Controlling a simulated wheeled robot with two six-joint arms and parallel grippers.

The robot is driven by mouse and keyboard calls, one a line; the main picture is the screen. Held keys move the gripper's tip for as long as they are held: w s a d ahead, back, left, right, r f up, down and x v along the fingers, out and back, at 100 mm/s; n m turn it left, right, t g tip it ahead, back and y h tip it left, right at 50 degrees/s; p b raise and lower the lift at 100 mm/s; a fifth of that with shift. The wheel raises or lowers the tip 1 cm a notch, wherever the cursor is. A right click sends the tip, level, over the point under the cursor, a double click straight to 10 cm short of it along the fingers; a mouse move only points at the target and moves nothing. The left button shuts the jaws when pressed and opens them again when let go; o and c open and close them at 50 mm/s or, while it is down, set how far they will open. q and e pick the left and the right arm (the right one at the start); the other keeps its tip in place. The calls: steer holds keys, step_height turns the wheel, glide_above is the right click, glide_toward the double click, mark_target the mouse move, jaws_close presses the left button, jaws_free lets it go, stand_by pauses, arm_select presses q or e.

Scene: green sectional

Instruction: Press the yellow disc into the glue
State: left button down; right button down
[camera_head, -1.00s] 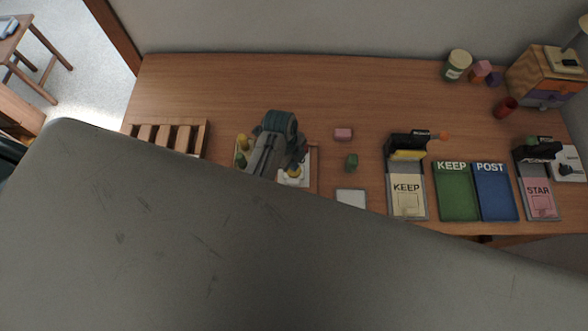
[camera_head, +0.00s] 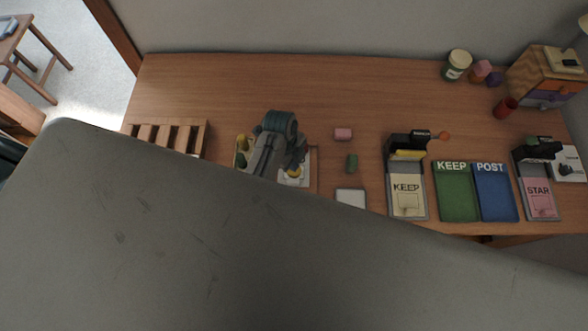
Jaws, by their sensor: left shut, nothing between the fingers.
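The yellow disc (camera_head: 294,171) shows as a small yellow patch on a white sheet (camera_head: 300,181) in the head view, right beside my left gripper (camera_head: 290,168). The sheet lies on a tray (camera_head: 313,166) with a wooden edge. My left gripper points down over the tray and is shut with nothing held. Its fingertips are small and partly hidden, and I cannot tell whether they touch the disc. The glue cannot be made out. My right gripper is not in view.
A large grey surface hides the lower picture. A wooden rack (camera_head: 168,136) stands left. A pink block (camera_head: 343,134) and a green block (camera_head: 352,163) lie right of the tray.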

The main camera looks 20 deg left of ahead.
arm_select(q)
steer(key=shift+f, duration=0.1)
stand_by(0.6)
steer(key=shift+f+b, duration=0.3)
steer(key=shift+f, duration=0.2)
steer(key=shift+s+f, duration=0.1)
steer(key=shift+f, duration=0.1)
stand_by(0.8)
steer(key=shift+r, duration=0.1)
steer(key=shift+r+p, duration=0.95)
steer(key=shift+r, duration=2.5)
